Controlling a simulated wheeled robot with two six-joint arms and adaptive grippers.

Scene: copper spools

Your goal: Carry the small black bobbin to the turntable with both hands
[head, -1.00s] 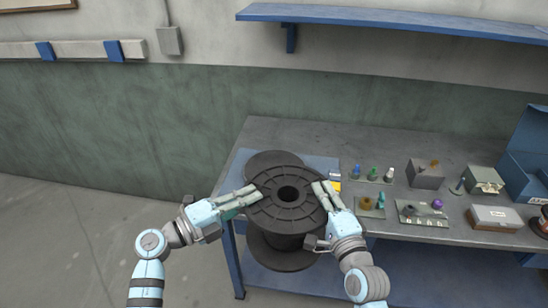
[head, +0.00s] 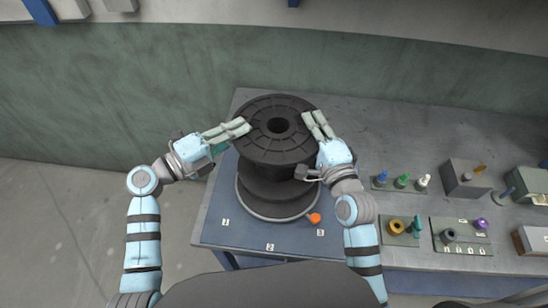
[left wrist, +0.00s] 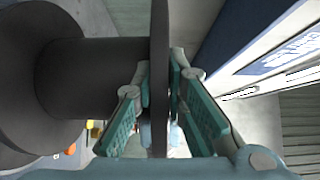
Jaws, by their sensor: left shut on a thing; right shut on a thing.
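The small black bobbin (head: 270,150) is upright, its ribbed top flange facing up around a centre hole. My left gripper (head: 236,129) is shut on the left rim of that flange, and my right gripper (head: 318,125) is shut on the right rim. In the left wrist view the flange edge (left wrist: 159,60) passes between the left fingers, with the core and other flange to the left. The turntable (head: 248,207), a dark disc with a grey rim, shows beneath the bobbin on the blue mat. The bobbin hides most of it; I cannot tell whether they touch.
An orange knob (head: 314,218) is at the turntable's front right. The blue mat (head: 217,210) carries numbered labels. To the right stand small coloured pegs (head: 402,181), a tray with a yellow ring (head: 395,226) and a grey box (head: 464,178). The back of the bench is clear.

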